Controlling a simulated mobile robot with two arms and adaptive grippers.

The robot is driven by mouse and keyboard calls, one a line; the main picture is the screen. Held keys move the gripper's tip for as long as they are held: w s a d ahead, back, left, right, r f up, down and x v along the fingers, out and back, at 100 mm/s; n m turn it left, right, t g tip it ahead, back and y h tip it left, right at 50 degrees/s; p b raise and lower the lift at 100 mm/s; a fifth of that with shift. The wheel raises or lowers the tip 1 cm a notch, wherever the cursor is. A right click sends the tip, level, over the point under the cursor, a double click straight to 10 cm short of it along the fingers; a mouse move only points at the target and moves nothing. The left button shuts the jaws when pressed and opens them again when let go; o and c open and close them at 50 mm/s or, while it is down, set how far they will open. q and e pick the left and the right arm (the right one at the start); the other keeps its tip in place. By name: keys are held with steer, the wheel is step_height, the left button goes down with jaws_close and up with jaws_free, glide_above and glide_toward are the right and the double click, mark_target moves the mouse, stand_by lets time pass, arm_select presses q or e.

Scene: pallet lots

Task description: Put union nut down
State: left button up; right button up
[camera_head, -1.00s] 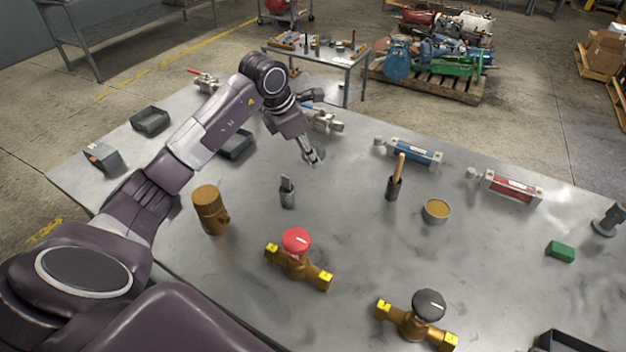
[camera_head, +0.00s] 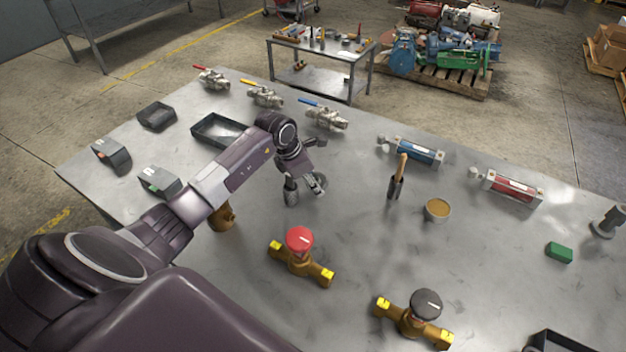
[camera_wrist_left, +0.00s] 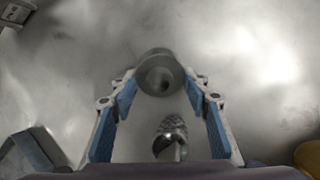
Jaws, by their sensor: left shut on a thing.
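The union nut (camera_wrist_left: 158,62) is a grey, round metal piece with a dark central hole, seen in the left wrist view. My left gripper (camera_wrist_left: 160,84) is shut on it, with one blue-padded finger at each side. In the head view my left gripper (camera_head: 319,166) is low over the middle of the grey table (camera_head: 350,270). The nut is hard to make out there. I cannot tell whether it touches the tabletop. My right gripper is not in view.
A knurled dark cylinder (camera_head: 291,194) stands close beside the gripper. A brass fitting (camera_head: 222,218) is partly behind my arm. Brass valves with red (camera_head: 299,239) and black (camera_head: 427,303) knobs lie in front. A brush (camera_head: 398,180) and tin (camera_head: 437,210) stand right.

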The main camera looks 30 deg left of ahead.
arm_select(q)
steer(key=shift+f+b, duration=0.4)
steer(key=shift+b, duration=0.05)
steer(key=o, duration=1.2)
steer(key=shift+r, duration=0.1)
steer(key=shift+r+p, duration=0.25)
steer(key=shift+p, duration=0.15)
steer(key=shift+r, duration=0.3)
steer(key=b+v, duration=0.2)
steer(key=v, duration=0.9)
steer(key=shift+s+r, duration=0.2)
steer(key=shift+s, duration=0.05)
